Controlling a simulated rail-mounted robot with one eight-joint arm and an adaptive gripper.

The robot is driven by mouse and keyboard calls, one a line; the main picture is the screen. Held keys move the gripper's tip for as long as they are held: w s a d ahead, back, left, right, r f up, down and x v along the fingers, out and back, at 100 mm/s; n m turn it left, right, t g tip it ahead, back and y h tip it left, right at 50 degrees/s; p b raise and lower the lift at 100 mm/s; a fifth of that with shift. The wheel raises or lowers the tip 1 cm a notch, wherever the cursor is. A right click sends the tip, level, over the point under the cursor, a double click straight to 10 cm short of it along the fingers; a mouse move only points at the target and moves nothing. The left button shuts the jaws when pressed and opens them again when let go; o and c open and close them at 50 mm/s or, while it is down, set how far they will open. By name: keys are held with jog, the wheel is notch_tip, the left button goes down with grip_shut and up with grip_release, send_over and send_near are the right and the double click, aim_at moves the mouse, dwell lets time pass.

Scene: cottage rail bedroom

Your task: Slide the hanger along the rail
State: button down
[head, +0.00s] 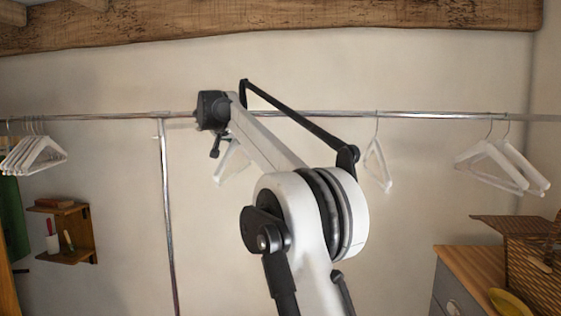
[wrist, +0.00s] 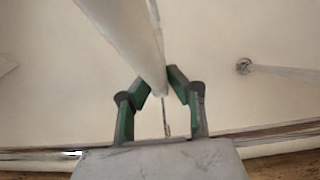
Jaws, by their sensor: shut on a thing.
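A metal rail (head: 430,114) runs across the wall in the head view. A white hanger (head: 232,162) hangs just right of the vertical post, partly hidden by my arm. In the wrist view, my gripper (wrist: 160,88) is shut on the white hanger (wrist: 126,35) near its top, where the thin metal hook begins. The rail also shows along the bottom of the wrist view (wrist: 285,133). My gripper is mostly hidden behind my wrist in the head view.
A vertical post (head: 168,220) meets the rail left of my gripper. Several hangers (head: 33,153) bunch at the far left. One hanger (head: 377,165) hangs right of my arm and two hangers (head: 492,165) farther right. A wicker basket (head: 535,270) stands on a cabinet (head: 462,262) at lower right.

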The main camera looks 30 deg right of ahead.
jog(key=w+a, duration=0.4)
jog(key=a, duration=0.1)
jog(key=shift+a, duration=0.25)
dwell(0.7)
dwell(0.4)
jog(key=c, duration=1.6)
grip_release()
jog(key=shift+c, duration=0.6)
jog(key=shift+s, duration=0.1)
jog(key=b+v, duration=0.3)
jog(key=v, duration=1)
jog(key=shift+f, duration=0.15)
